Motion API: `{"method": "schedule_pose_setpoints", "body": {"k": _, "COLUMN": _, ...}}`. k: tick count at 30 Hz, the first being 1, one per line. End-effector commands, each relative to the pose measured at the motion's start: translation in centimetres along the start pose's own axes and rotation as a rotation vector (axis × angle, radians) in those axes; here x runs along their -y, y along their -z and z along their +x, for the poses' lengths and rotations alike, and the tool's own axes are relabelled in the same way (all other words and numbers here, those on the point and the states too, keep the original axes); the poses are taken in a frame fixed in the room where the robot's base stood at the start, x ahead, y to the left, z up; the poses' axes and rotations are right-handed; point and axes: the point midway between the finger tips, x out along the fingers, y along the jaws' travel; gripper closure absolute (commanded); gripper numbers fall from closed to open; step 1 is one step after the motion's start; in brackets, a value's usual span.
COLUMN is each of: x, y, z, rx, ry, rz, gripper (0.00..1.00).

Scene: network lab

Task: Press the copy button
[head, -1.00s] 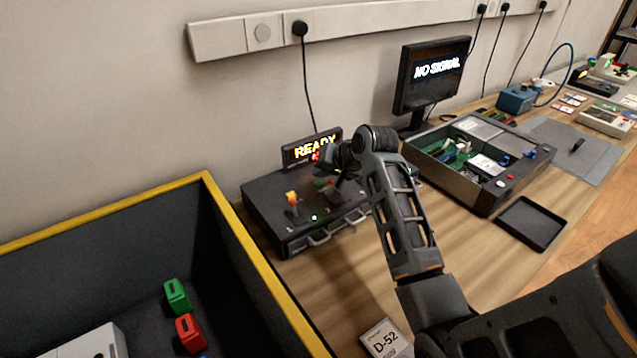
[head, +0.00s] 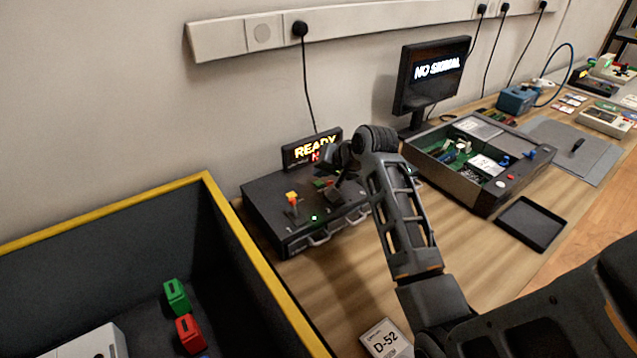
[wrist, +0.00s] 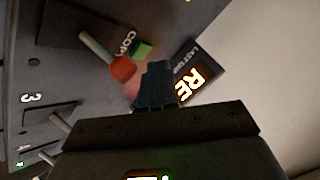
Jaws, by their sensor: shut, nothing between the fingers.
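The duplicator-like dark box (head: 275,215) stands on the bench under a lit READY sign (head: 311,149). In the wrist view a dark plate lettered COPY (wrist: 127,40) carries a green block-like part (wrist: 143,50), which looks like the button. A red-orange knob (wrist: 122,68) on a pale rod is close beside it. My gripper (wrist: 155,80) is shut and empty, its fingertips close to the green part and the knob. I cannot tell whether it touches either. In the head view my wrist hides part of the box top.
A yellow-rimmed bin (head: 245,240) is left of the box and holds green and red blocks. Numbered slots with handles line the box front. A monitor (head: 432,75), an open equipment case (head: 480,190) and a black tray (head: 530,222) are to the right.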

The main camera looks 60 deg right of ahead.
Motion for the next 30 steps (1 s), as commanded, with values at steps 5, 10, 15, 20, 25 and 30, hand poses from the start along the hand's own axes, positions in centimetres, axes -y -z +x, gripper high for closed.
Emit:
{"method": "schedule_pose_setpoints", "body": {"k": 5, "x": 0.0, "y": 0.0, "z": 0.0, "rx": 0.0, "ry": 0.0, "rz": 0.0, "gripper": 1.0}}
{"method": "schedule_pose_setpoints", "body": {"k": 10, "x": 0.0, "y": 0.0, "z": 0.0, "rx": 0.0, "ry": 0.0, "rz": 0.0, "gripper": 1.0}}
{"method": "schedule_pose_setpoints", "body": {"k": 15, "x": -0.14, "y": -0.16, "z": 0.19, "rx": 0.001, "ry": 0.0, "rz": 0.0, "gripper": 1.0}}
{"method": "schedule_pose_setpoints", "body": {"k": 20, "x": -0.36, "y": -0.44, "z": 0.54, "rx": 0.001, "ry": 0.0, "rz": 0.0, "gripper": 1.0}}
{"method": "schedule_pose_setpoints", "body": {"k": 25, "x": -0.41, "y": -0.46, "z": 0.58, "rx": 0.0, "ry": 0.0, "rz": -0.001, "gripper": 1.0}}
{"method": "schedule_pose_setpoints", "body": {"k": 30, "x": -0.42, "y": -0.44, "z": 0.58, "rx": 0.0, "ry": 0.0, "rz": 0.0, "gripper": 1.0}}
